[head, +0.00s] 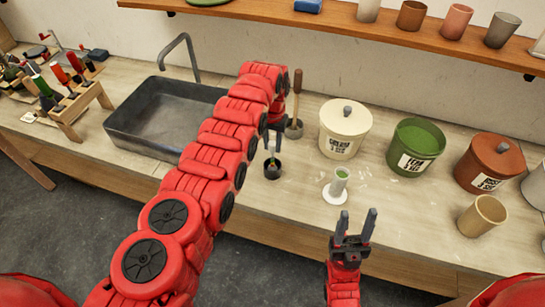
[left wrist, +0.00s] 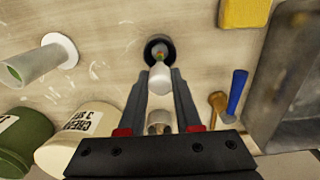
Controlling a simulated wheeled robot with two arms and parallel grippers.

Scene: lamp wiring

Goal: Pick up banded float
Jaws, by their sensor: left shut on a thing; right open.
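The float (left wrist: 159,78) shows in the left wrist view as a pale rounded end between my left fingertips, with small green and orange parts beyond it. My left gripper (head: 270,146) is shut on it. The float points down over a small dark cup (head: 272,172), which shows in the left wrist view as a dark ring (left wrist: 148,44). The float's lower end lies at or inside the cup's mouth; I cannot tell how deep. My right gripper (head: 356,226) is open and empty, fingers upward, near the front edge of the bench.
A white cylinder with green content (head: 337,187) stands right of the cup. Cream (head: 344,130), green (head: 414,148) and rust (head: 489,164) tubs stand behind and right. A tan cup (head: 482,216) is at the right. A grey sink (head: 155,118) lies left.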

